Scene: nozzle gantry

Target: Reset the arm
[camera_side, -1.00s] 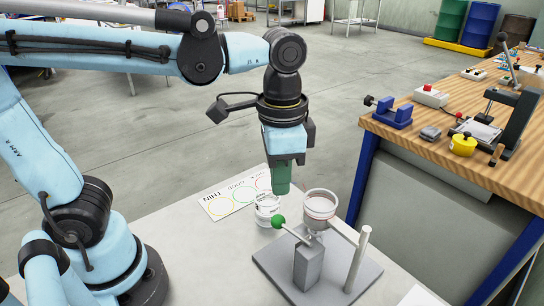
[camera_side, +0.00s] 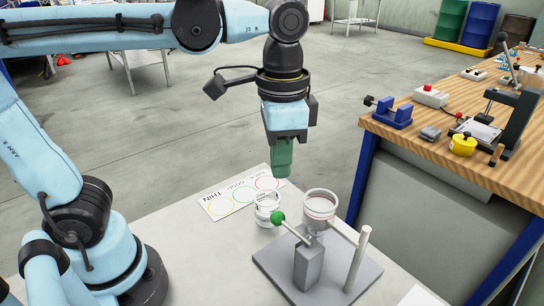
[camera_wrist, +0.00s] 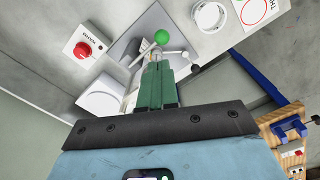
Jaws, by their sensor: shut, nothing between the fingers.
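My gripper (camera_side: 283,172) points down with its green fingers closed together and nothing between them. It hangs above the table, just above and behind the nozzle stand (camera_side: 280,262). The stand carries a clear cup (camera_side: 319,206) in a ring and a lever with a green ball (camera_side: 277,217). A clear jar with a label (camera_side: 266,212) stands beside the ball, below the fingers. In the wrist view the closed fingers (camera_wrist: 155,72) cover part of the stand, and the green ball (camera_wrist: 162,37) shows beyond them.
A card with coloured rings (camera_side: 240,196) lies behind the jar. The wrist view shows a red button (camera_wrist: 83,49) on a white box. A wooden workbench (camera_side: 425,150) with tools stands at the right. The white table is bare left of the stand.

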